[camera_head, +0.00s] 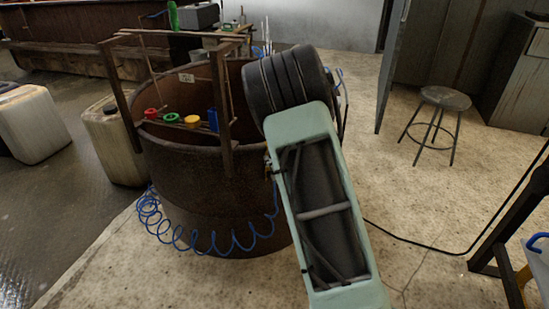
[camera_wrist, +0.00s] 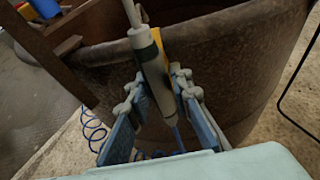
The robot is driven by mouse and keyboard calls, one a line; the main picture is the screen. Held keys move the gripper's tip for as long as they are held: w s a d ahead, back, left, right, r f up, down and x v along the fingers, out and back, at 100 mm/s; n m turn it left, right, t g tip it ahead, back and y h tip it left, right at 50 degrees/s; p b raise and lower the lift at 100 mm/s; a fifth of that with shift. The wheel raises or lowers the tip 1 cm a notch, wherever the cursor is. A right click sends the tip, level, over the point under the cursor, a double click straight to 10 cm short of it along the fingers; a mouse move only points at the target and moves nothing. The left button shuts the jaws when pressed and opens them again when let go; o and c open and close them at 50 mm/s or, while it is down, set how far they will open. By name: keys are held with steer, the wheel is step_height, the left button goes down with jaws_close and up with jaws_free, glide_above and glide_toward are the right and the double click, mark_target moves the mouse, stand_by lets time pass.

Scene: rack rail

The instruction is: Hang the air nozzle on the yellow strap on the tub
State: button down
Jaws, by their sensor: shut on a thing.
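The rusty round tub (camera_head: 205,170) stands in the middle of the head view, and its wall (camera_wrist: 230,50) fills much of the wrist view. My gripper (camera_wrist: 158,92) has its blue fingers shut on the air nozzle (camera_wrist: 150,65), a grey tube with a lighter thin end pointing up. The nozzle is close to the tub's rim.
A coiled blue hose (camera_head: 205,240) hangs around the tub's front and also shows below my gripper (camera_wrist: 95,130). A wooden frame (camera_head: 222,100) with coloured items spans the tub's left side. A stool (camera_head: 440,105) stands at the right, with bare floor around it.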

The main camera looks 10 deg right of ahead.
steer(key=shift+f, duration=0.35)
steer(key=shift+f, duration=0.1)
steer(key=shift+f, duration=0.7)
steer(key=c, duration=1.7)
jaws_free()
steer(key=shift+o, duration=0.2)
steer(key=shift+s, duration=0.15)
